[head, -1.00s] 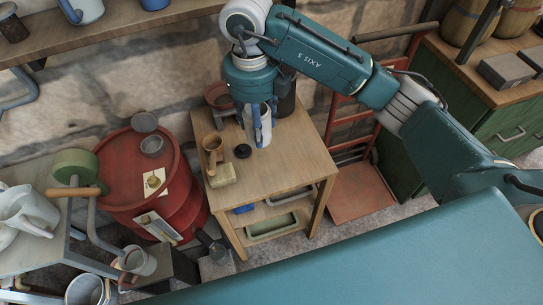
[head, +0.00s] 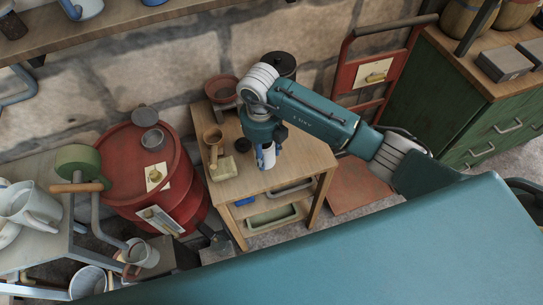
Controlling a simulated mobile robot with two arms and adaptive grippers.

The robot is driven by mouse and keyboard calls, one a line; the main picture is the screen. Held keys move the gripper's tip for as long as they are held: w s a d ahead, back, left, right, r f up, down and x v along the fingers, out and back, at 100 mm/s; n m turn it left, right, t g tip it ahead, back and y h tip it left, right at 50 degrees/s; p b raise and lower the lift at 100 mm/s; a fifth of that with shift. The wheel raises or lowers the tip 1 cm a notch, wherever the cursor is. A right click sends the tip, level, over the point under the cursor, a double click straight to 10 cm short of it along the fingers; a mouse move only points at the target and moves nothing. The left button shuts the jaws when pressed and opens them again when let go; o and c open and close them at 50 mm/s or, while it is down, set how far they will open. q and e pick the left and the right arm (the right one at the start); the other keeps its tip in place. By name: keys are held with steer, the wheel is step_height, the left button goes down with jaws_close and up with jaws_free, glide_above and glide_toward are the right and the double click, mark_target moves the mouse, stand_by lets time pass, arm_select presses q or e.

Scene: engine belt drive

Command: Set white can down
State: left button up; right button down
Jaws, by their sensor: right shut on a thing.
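The white can (head: 266,158) is at the front part of the small wooden table (head: 245,190), upright or nearly so. My right gripper (head: 265,147) reaches down over it and is shut on it, with a blue finger along its side. The gripper's wrist hides the can's upper part. I cannot tell whether the can's base touches the tabletop. My left gripper is not in view.
A red drum (head: 150,180) is to the left, a red hand truck (head: 358,190) to the right.

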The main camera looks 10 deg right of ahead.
mark_target(265, 160)
step_height(265, 160, down, 4)
steer(key=shift+s+r+p, duration=0.15)
steer(key=shift+r+p, duration=0.05)
steer(key=shift+p, duration=0.1)
steer(key=shift+f, duration=0.4)
steer(key=shift+w+f, duration=0.2)
steer(key=shift+f, duration=0.05)
steer(key=c, duration=0.9)
jaws_free()
